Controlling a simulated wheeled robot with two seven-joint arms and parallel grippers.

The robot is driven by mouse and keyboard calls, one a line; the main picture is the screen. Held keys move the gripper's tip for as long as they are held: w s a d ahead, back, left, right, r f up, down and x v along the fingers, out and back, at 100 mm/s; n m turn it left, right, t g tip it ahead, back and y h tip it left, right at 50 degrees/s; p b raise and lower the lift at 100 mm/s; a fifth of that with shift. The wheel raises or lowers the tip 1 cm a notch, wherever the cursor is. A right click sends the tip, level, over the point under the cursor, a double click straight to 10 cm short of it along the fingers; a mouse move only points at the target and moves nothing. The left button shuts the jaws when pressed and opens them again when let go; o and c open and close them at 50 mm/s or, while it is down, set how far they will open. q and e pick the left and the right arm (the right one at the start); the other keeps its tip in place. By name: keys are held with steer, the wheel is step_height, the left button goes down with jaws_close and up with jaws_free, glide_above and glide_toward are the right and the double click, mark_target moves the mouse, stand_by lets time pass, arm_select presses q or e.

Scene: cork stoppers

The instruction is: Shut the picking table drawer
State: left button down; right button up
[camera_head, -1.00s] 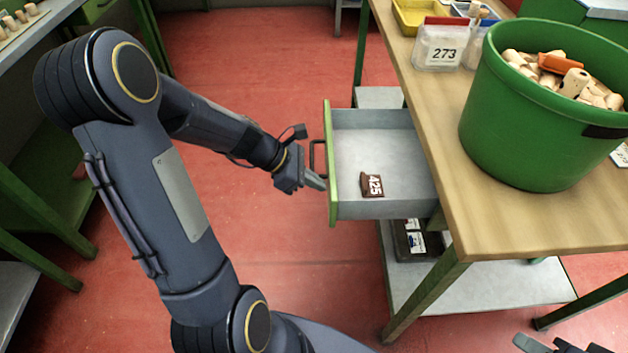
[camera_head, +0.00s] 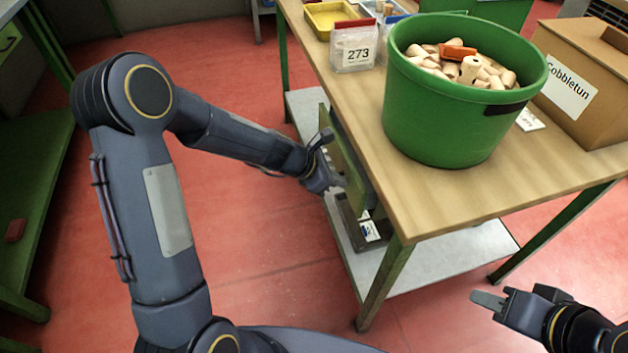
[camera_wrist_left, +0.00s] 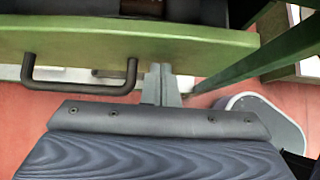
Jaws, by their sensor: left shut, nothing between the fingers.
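The picking table drawer's green front (camera_head: 352,160) is close under the edge of the wooden tabletop (camera_head: 425,195). My right gripper (camera_head: 490,300) is at the lower right, away from the drawer.
A green tub (camera_head: 455,120) of cork stoppers, a bag marked 273 (camera_head: 353,48), a yellow tray (camera_head: 330,17) and a cardboard box (camera_head: 580,85) stand on the table. A dark box (camera_head: 360,225) sits on the lower shelf (camera_head: 440,255). The red floor (camera_head: 240,230) at left is clear.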

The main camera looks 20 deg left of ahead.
arm_select(q)
steer(key=shift+w+d, duration=0.3)
steer(key=shift+d, duration=0.2)
steer(key=shift+w+d, duration=0.3)
steer(key=shift+d, duration=0.2)
steer(key=shift+d+r, duration=0.1)
